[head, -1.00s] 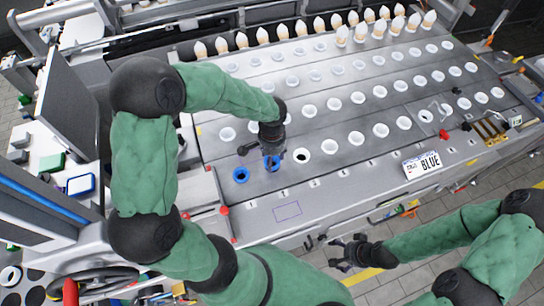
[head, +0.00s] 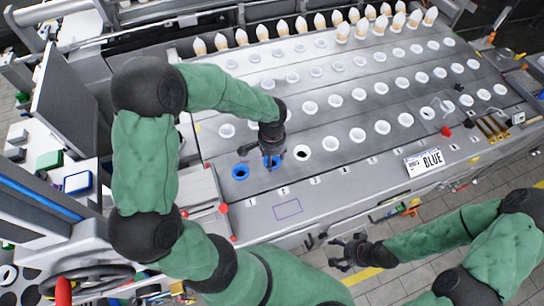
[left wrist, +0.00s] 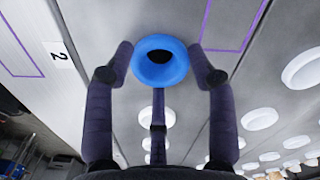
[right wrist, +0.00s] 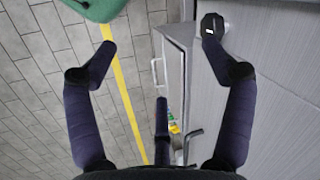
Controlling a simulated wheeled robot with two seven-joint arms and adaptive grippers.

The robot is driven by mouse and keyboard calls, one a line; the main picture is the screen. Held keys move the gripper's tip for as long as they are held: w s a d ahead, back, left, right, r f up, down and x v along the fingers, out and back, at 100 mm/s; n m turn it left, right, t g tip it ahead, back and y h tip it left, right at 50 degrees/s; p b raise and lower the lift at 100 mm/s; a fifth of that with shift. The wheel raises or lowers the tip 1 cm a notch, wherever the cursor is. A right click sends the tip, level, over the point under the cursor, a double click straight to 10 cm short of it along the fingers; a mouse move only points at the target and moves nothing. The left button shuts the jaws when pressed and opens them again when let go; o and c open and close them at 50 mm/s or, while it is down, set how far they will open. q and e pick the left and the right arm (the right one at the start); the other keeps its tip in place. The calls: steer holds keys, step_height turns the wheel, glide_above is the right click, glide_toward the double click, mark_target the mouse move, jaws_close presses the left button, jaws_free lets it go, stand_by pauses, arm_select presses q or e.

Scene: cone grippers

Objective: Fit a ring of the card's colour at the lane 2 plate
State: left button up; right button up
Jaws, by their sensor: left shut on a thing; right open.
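A white card (head: 424,163) reading BLUE stands on the right side of the machine deck in the head view. My left gripper (head: 272,160) points down at the front row and is shut on a blue ring (left wrist: 160,62), which sits between its fingers in the left wrist view. A plate label "2" (left wrist: 60,56) shows to the left of that ring. I cannot tell whether the ring touches the plate. Another blue ring (head: 240,172) sits to the left of the gripper in the head view. My right gripper (head: 349,252) is open and empty, off the front of the deck.
A dark open hole (head: 302,153) is just right of the left gripper. Several rows of white rings (head: 357,135) fill the deck, with white-tipped cones (head: 262,34) along the back. A purple outline (head: 287,210) marks the bare front panel.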

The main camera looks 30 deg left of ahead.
arm_select(q)
steer(key=shift+f, duration=0.2)
steer(key=o, duration=0.9)
steer(key=shift+o, duration=0.2)
step_height(320, 180, up, 12)
stand_by(0.3)
